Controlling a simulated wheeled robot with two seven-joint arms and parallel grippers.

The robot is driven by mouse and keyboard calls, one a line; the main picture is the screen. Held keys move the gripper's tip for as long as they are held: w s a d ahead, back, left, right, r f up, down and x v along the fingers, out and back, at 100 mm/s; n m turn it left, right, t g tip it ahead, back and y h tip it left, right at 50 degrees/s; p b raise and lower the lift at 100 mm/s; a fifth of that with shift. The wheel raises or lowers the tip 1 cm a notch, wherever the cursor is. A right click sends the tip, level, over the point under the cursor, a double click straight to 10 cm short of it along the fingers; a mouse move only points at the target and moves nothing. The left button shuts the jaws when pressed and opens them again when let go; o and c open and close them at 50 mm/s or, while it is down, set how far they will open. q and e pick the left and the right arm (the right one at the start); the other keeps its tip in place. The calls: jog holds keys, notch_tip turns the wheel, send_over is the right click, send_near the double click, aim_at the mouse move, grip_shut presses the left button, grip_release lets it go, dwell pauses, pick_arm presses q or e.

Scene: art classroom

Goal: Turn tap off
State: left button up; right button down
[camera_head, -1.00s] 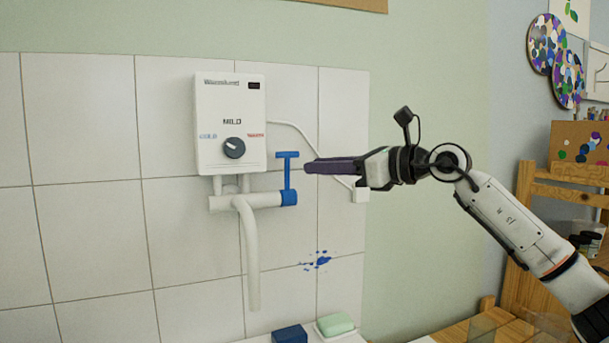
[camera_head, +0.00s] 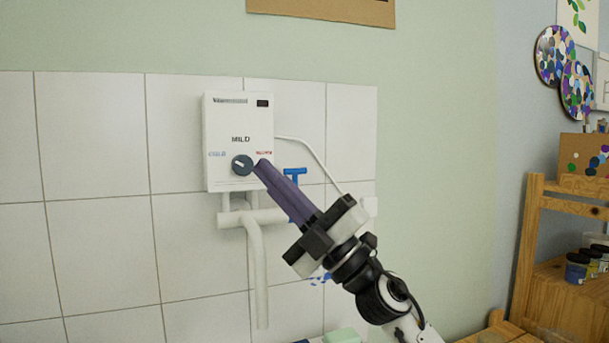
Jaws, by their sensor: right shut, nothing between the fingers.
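A white water heater (camera_head: 225,130) hangs on the tiled wall, with a dark round knob (camera_head: 242,165) low on its front. White pipes and a downward spout (camera_head: 257,275) come out below it. The blue tap handle (camera_head: 296,175) stands at the right end of the pipe, its T-shaped top showing and its lower part hidden behind my gripper. My right gripper (camera_head: 262,168) is shut and empty. Its purple fingers point up and left, the tips in front of the heater just right of the knob; I cannot tell whether they touch. My left gripper is out of view.
A white cable (camera_head: 318,150) runs from the heater down to a wall box. A green soap block (camera_head: 342,336) lies at the bottom edge. A wooden shelf (camera_head: 535,250) with jars stands at the right. The tiled wall at left is clear.

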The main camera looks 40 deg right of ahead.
jog(key=s+d+f+m+t+h+p, duration=0.1)
jog(key=d+f+m+h, duration=0.35)
jog(key=m+h, duration=0.65)
jog(key=s+d+f+m+h, duration=0.1)
jog(key=d+f+m+h, duration=0.4)
jog(key=m, duration=1)
jog(key=w+d+r+h+p, duration=0.2)
jog(key=w+r, duration=0.4)
jog(key=w, duration=0.5)
jog(key=shift+w+d+r+t+p, duration=0.15)
jog(key=shift+d+r+t+p, duration=0.15)
jog(key=shift+d+r+p, duration=0.1)
